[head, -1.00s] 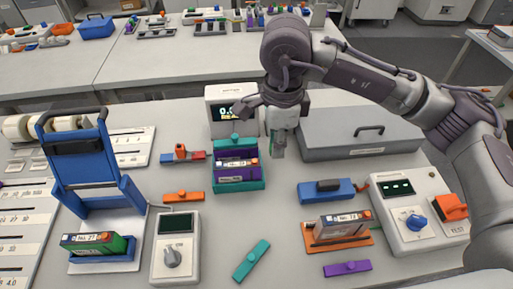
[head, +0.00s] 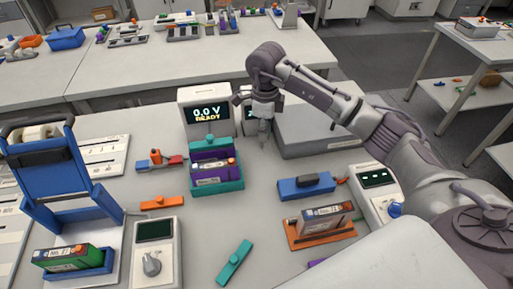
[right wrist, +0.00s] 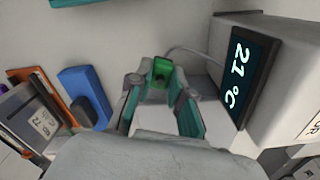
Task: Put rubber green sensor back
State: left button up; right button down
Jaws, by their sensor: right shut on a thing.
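My right gripper (head: 264,132) points down over the table beside a small white display box (head: 250,120) at the back. In the right wrist view its fingers are shut on a small green block, the green sensor (right wrist: 162,70), at the fingertips. A grey cable runs from near the sensor toward the display box (right wrist: 282,80), whose screen reads 21 °C. In the head view the sensor is too small and hidden to make out. The box is partly hidden behind the arm. My left gripper is not in view.
A teal holder with a purple block (head: 217,180) stands left of the gripper, before a meter (head: 208,116) reading 0.0 V READY. A grey lidded case (head: 330,148) lies close on the right. A blue block (head: 306,187) and orange tray (head: 320,232) are nearer.

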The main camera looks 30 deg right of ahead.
aim_at(263, 153)
notch_tip(263, 153, down, 3)
jog(key=shift+f, duration=0.1)
notch_tip(263, 153, down, 3)
jog(key=shift+p, duration=0.7)
jog(key=shift+f, duration=0.3)
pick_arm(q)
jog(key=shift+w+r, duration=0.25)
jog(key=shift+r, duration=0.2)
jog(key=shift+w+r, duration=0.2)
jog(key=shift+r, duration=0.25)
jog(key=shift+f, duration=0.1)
pick_arm(e)
jog(key=shift+f, duration=0.1)
jog(key=shift+f+b, duration=0.15)
jog(key=shift+b, duration=0.15)
jog(key=c, duration=1.1)
grip_release()
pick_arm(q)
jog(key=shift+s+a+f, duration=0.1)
pick_arm(e)
jog(key=shift+o, duration=0.2)
